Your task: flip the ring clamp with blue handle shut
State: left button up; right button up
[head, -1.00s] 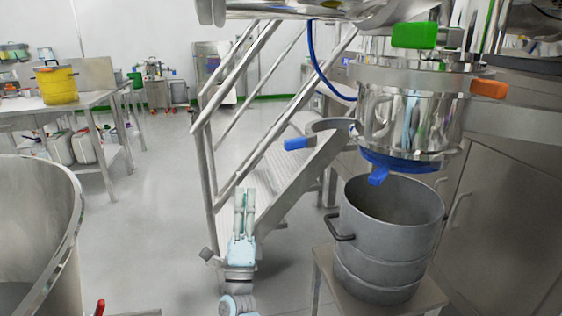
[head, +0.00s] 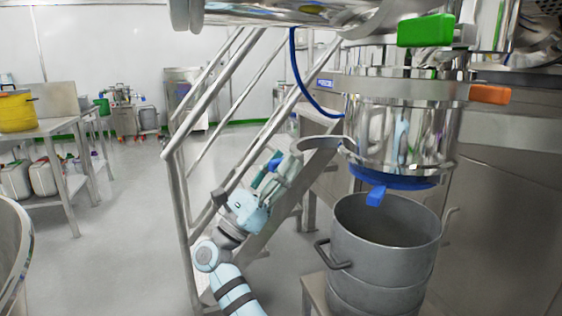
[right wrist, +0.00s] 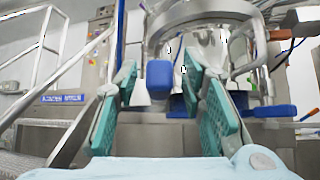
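The ring clamp (head: 322,143) stands swung out to the left of the steel vessel (head: 405,130), its curved arm apart from the vessel's wall. Its blue handle (head: 275,161) sits at the free end, partly covered by my fingers in the head view. My right gripper (head: 281,169) is at the handle. In the right wrist view the blue handle (right wrist: 160,76) shows between the spread green pads of my open right gripper (right wrist: 160,68), with gaps on both sides. I cannot tell how deep it sits between them. My left gripper is out of view.
A blue outlet ring with a tab (head: 376,194) is under the vessel, above a grey drum (head: 385,265). Green (head: 425,30) and orange (head: 490,94) handles are at the vessel's upper right. Stairs with a handrail (head: 180,200) stand behind my right arm.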

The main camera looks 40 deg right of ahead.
jog(key=shift+d+r, duration=0.2)
jog(key=shift+c, duration=0.4)
grip_shut()
